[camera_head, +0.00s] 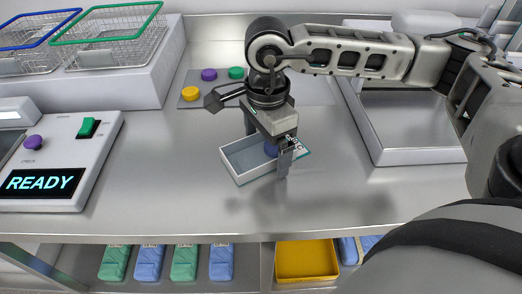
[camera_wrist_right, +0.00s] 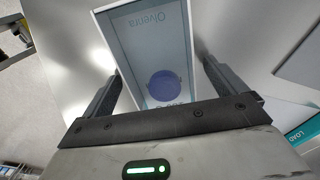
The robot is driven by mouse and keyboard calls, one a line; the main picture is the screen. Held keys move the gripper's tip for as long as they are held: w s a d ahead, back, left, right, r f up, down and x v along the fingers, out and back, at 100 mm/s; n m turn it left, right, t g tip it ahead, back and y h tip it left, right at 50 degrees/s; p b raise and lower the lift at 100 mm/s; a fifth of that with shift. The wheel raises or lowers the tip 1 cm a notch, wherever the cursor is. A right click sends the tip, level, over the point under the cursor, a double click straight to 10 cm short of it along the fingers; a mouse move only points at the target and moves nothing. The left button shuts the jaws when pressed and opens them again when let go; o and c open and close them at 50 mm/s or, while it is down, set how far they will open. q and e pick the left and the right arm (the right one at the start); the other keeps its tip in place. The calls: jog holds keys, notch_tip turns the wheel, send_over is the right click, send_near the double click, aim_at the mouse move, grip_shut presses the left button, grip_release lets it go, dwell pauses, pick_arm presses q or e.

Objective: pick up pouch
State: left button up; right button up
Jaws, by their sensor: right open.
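A flat grey-blue surface printed "Olvenra" (camera_wrist_right: 148,52), apparently the pouch, lies inside a shallow white-rimmed tray (camera_head: 232,169) on the steel counter. The tray's rim also shows in the right wrist view (camera_wrist_right: 109,38). A round blue-purple disc (camera_wrist_right: 165,85) lies on the printed surface, partly hidden behind a finger in the head view. My right gripper (camera_head: 268,148) points down over the tray's right part, open, with one finger on the near side and one on the far side. In the right wrist view its fingers (camera_wrist_right: 162,75) flank the tray, with nothing gripped. My left gripper is not in view.
A panel reading READY (camera_head: 40,182) with a green switch stands at left. Wire baskets (camera_head: 110,40) sit behind it. A raised white-edged tray (camera_head: 400,157) is at right. Blue and green packs (camera_head: 148,263) and a yellow bin (camera_head: 306,261) are below.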

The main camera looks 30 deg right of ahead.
jog(key=c, duration=1.1)
jog(key=shift+r, duration=0.1)
